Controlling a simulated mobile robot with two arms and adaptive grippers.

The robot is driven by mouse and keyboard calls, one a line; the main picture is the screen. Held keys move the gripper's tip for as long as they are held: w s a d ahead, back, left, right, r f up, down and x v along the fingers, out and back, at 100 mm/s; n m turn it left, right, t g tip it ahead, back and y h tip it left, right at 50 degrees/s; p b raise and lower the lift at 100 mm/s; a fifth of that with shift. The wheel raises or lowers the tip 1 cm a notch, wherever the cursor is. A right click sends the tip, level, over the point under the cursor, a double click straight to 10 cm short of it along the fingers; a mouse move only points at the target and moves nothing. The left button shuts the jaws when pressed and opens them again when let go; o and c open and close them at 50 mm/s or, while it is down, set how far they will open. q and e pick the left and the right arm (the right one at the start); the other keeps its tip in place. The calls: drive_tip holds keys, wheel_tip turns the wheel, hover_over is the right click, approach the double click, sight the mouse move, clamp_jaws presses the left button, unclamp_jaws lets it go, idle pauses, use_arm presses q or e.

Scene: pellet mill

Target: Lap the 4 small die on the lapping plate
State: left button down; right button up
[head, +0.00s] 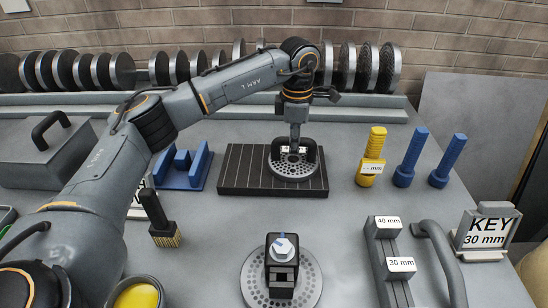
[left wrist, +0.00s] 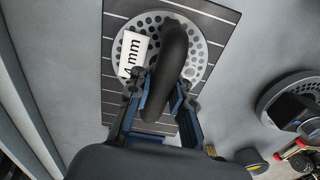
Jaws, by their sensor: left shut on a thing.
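A perforated grey die (head: 292,168) with a black arched handle lies flat on the dark grooved lapping plate (head: 236,170). My left gripper (head: 296,146) is above the die, shut on its handle (left wrist: 170,75). In the left wrist view the die (left wrist: 201,50) shows a white label, partly covered, reading about "4 mm". A second perforated die (head: 254,282) lies nearer, at the bottom middle, with a black block and a bolt with a pale nut on top. My right gripper does not show.
A blue cradle (head: 184,168) and a brush (head: 158,215) stand left of the plate. Yellow (head: 372,158) and blue (head: 410,158) plugs stand right. Labelled bars (head: 388,260), a curved handle and a "KEY 30 mm" sign (head: 487,232) are at right. Many discs line the back wall.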

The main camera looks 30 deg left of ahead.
sight(273, 144)
use_arm(q)
drive_tip(key=shift+s+a+r, duration=0.1)
drive_tip(key=shift+s+a, duration=0.25)
drive_tip(key=shift+a, duration=0.4)
drive_tip(key=shift+s+a+f, duration=0.1)
drive_tip(key=shift+s+a, duration=0.25)
drive_tip(key=shift+a, duration=0.45)
drive_tip(key=shift+s+a+r, duration=0.1)
drive_tip(key=shift+s+a, duration=0.25)
drive_tip(key=shift+a, duration=0.4)
drive_tip(key=c, duration=1.1)
unclamp_jaws()
drive_tip(key=shift+s, duration=0.1)
drive_tip(key=shift+o, duration=0.9)
drive_tip(key=shift+f, duration=0.2)
drive_tip(key=o, duration=0.9)
drive_tip(key=shift+r, duration=0.1)
drive_tip(key=shift+r, duration=0.1)
drive_tip(key=shift+r+p, duration=2.85)
drive_tip(key=shift+r, duration=1.6)
